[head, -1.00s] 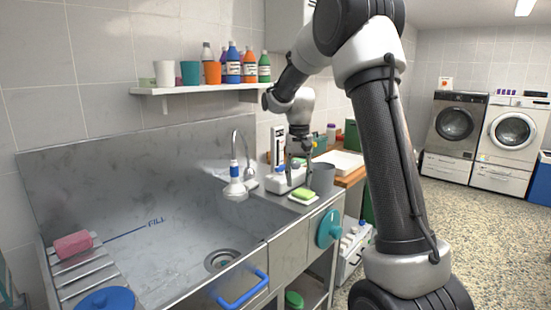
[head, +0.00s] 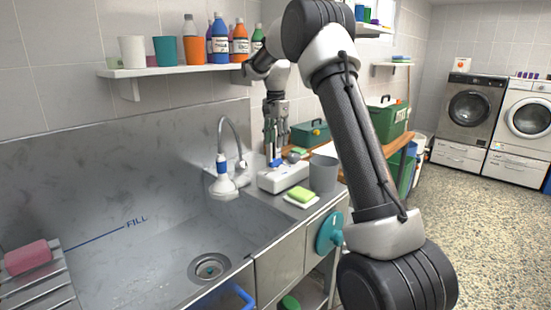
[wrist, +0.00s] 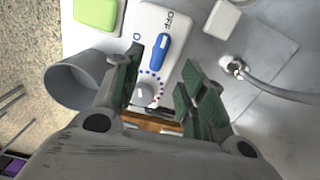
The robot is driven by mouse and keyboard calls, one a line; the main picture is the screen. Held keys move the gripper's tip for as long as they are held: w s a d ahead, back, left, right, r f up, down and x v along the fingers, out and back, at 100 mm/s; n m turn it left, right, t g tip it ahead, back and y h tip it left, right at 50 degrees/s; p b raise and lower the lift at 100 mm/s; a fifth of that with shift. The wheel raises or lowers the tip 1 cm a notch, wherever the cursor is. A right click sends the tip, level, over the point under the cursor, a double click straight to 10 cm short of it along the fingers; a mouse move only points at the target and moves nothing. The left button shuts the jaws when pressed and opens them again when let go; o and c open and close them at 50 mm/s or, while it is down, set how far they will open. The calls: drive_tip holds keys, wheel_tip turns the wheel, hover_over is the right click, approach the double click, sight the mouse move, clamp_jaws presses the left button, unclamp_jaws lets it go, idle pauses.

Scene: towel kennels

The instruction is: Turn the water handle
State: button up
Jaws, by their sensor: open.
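In the head view the handle (head: 276,162) shows on top of the box (head: 280,180), right of the sink tap (head: 222,175). My gripper (head: 275,148) points down just above the box. In the wrist view my gripper (wrist: 162,62) is open and empty, with one finger on each side of the handle. I cannot tell whether a finger touches it.
A grey cup (head: 322,174) and a green sponge (head: 300,194) stand close to the box. The curved tap spout (head: 240,145) rises to its left. A shelf with bottles (head: 190,68) hangs above the sink (head: 150,240).

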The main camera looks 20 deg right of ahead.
sight(276, 160)
drive_tip(key=shift+f, duration=0.5)
wheel_tip(276, 160, down, 7)
drive_tip(key=shift+r, duration=0.1)
clamp_jaws()
